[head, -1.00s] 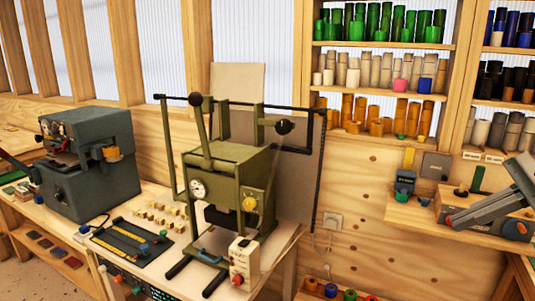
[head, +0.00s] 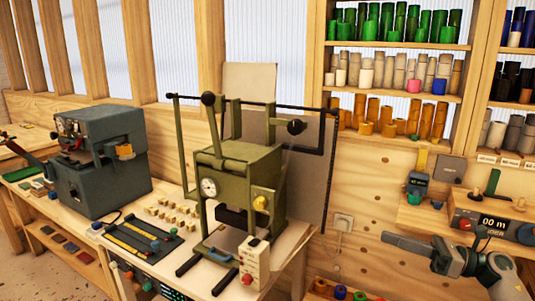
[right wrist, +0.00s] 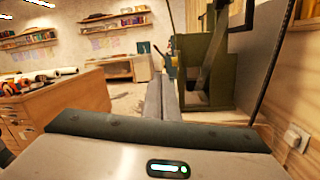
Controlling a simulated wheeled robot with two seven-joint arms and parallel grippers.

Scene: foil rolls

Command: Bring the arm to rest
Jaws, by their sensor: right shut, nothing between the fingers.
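My right gripper (head: 404,244) is in the lower right of the head view, pointing left, to the right of the green press and below the small shelf. It is shut and empty. In the right wrist view its closed fingers (right wrist: 162,100) point forward, with the green press (right wrist: 203,65) just beyond and to the right. The same green press (head: 238,185) stands on the bench in the middle of the head view. My left gripper does not show.
A grey machine (head: 98,165) stands at the bench's left end. A dark tray (head: 140,238) and small gold blocks lie between it and the press. Shelves of foil rolls (head: 385,75) hang on the back wall. A small shelf (head: 440,222) with a digital display box is above my right gripper.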

